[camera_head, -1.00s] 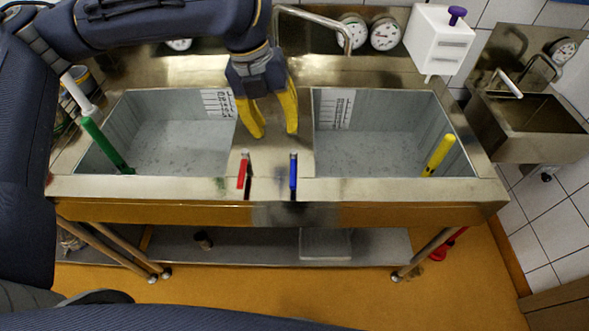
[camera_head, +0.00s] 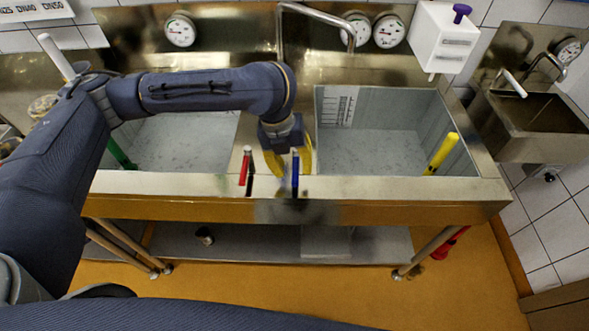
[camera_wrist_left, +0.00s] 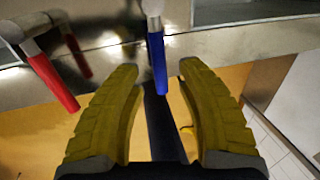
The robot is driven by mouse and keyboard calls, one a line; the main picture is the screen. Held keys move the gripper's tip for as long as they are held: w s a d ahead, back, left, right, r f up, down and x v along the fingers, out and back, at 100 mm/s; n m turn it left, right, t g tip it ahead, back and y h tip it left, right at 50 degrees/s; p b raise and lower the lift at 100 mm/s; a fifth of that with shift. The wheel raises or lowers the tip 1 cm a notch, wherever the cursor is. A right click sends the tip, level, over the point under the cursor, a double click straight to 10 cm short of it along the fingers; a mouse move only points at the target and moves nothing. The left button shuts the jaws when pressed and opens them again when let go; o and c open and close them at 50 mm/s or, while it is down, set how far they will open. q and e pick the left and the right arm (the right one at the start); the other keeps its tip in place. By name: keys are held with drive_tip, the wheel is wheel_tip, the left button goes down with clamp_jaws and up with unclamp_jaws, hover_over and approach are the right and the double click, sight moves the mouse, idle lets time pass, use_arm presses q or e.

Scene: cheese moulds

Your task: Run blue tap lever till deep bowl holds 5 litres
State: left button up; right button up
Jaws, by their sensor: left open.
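The left bowl (camera_head: 185,143) is partly hidden by my arm; which bowl is the deep one I cannot tell. No water shows. My right gripper is out of view.
A red lever (camera_head: 245,168) stands close left of the blue one, also in the left wrist view (camera_wrist_left: 53,82). A bent spout (camera_head: 318,14) rises behind. A yellow stick (camera_head: 440,154) and a green stick (camera_head: 120,154) lean in the bowls. Gauges (camera_head: 389,30) line the back.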

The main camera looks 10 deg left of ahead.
use_arm(q)
drive_tip(key=shift+d+f, duration=0.15)
drive_tip(key=shift+f, duration=0.85)
drive_tip(key=shift+o, duration=0.3)
clamp_jaws()
